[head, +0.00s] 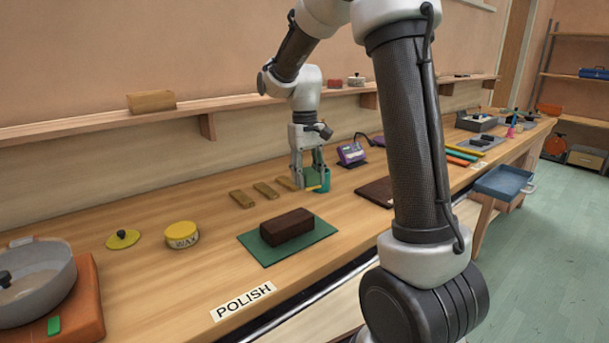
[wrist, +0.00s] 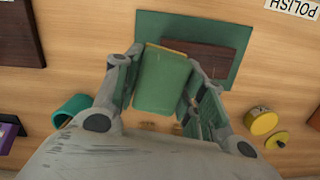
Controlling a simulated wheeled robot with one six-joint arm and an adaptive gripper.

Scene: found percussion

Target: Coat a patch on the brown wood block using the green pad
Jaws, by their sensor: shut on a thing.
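My gripper (head: 308,178) is shut on the green pad (wrist: 162,82), which sits between both fingers in the wrist view. A thin yellow edge shows along the pad's far end. In the head view the gripper hangs above the bench, behind and to the right of the brown wood block (head: 287,227). The dark brown block lies on a green mat (head: 260,252), and part of it shows beyond the pad in the wrist view (wrist: 215,63). The pad looks apart from the block. A yellow wax tin (head: 182,235) stands left of the block.
A yellow lid (head: 123,239) lies beside the tin. Several wooden strips (head: 242,199) lie behind the mat. A teal cup (wrist: 70,108) and a purple device (head: 350,154) are near the gripper. A grey pan (head: 35,283) stands far left. The bench front is mostly clear.

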